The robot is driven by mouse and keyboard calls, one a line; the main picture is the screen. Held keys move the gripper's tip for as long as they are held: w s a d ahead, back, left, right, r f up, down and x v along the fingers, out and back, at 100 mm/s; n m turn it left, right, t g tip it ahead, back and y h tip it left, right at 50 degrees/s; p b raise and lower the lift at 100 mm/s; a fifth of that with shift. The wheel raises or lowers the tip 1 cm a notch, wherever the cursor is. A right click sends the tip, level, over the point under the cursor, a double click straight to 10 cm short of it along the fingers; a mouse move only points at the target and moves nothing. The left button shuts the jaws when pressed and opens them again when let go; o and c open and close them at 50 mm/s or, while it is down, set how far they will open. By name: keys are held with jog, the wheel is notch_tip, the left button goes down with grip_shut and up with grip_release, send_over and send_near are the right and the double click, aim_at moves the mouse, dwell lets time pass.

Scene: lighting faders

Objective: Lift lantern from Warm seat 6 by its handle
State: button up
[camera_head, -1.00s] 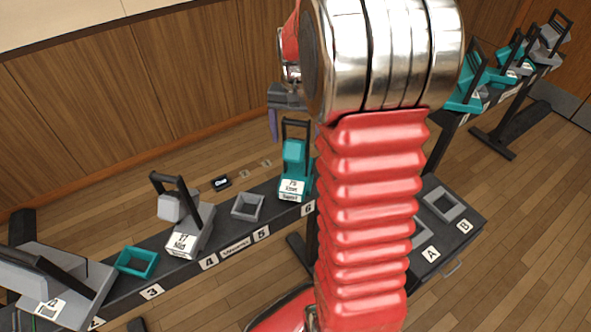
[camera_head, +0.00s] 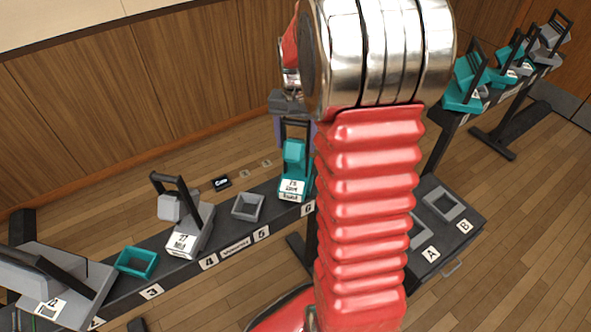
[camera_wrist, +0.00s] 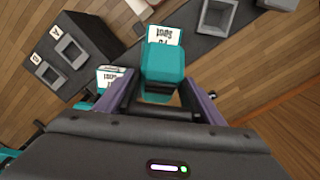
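The teal lantern (camera_head: 294,165) stands upright at seat 6 on the dark rail, with a white label on its front and a black handle (camera_head: 296,122) rising from it. In the wrist view the lantern (camera_wrist: 163,62) sits centred between the fingers. My gripper (camera_head: 294,131) is over it from above, with one purple finger on each side of the handle. In the wrist view the fingers of my gripper (camera_wrist: 161,100) lie close against the handle's two dark sides; the contact itself is partly hidden. My red arm covers the lantern's right edge in the head view.
The rail (camera_head: 130,290) also holds a grey lantern (camera_head: 187,225), an empty grey seat (camera_head: 248,206), an empty teal seat (camera_head: 137,262) and a larger grey lantern (camera_head: 50,285). A dark stand (camera_head: 462,228) with seats A and B is at right. More teal lanterns (camera_head: 466,85) stand behind.

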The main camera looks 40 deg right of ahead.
grip_shut()
dwell(0.6)
